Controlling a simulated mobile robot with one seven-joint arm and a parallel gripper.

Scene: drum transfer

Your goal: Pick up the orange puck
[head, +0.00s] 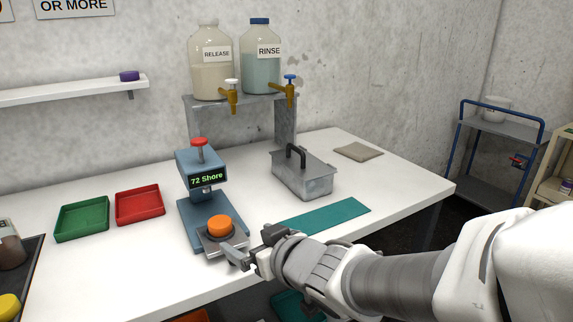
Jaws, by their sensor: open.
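The orange puck (219,225) sits on the dark round seat of a blue hardness tester (199,170), whose display reads "72 Shore". The tester stands on the white table, with a red knob (199,142) on top. My gripper (238,246) is just in front and to the right of the puck, low over the table, with its fingers pointing left toward the tester's base. It is open, and nothing shows between its fingers. In this view the fingers overlap the near right edge of the tester's tray; I cannot tell whether they touch it.
Green (82,218) and red (140,204) trays lie left of the tester. A teal mat (325,215) and a lidded metal box (303,178) are to the right. Bottles labelled RELEASE (211,65) and RINSE (261,60) stand on a raised shelf behind.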

